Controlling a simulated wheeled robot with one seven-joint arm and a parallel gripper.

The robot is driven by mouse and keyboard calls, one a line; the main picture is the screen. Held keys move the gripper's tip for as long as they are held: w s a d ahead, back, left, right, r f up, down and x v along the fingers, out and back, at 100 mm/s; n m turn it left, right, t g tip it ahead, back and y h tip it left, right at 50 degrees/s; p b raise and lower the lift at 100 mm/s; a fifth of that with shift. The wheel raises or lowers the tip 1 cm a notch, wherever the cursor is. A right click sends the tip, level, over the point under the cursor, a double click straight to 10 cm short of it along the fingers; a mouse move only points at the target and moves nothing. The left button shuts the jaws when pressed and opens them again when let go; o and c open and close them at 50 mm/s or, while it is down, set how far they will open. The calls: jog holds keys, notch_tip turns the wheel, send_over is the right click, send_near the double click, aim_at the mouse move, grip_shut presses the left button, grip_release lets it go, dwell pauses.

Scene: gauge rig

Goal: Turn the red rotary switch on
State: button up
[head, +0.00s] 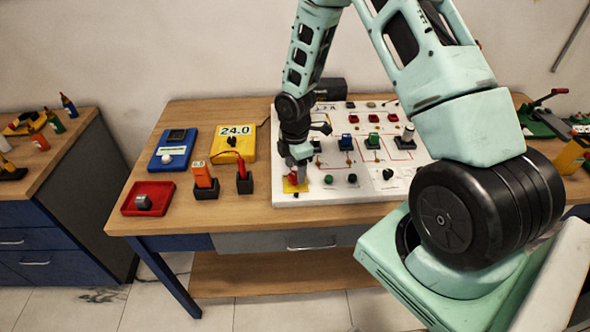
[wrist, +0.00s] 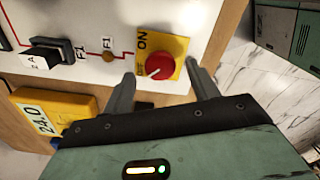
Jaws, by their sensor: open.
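The red rotary switch (wrist: 166,68) is a round red knob on a yellow plate (wrist: 141,41) marked ON, with a second label partly hidden by the knob. A small white mark on the knob points to the lower left in the wrist view, toward the partly hidden label. In the head view the yellow plate (head: 290,186) is at the front left corner of the white panel (head: 330,193). I cannot tell whether either finger touches the knob.
The panel also carries a black block labelled A (wrist: 42,59) and blue, red and green parts. Left of the panel are a yellow meter reading 24.0 (head: 235,143), a blue meter (head: 173,150), a red tray (head: 148,198) and an orange tester (head: 204,181).

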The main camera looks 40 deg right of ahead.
jog(key=shift+f, duration=1)
jog(key=c, duration=1)
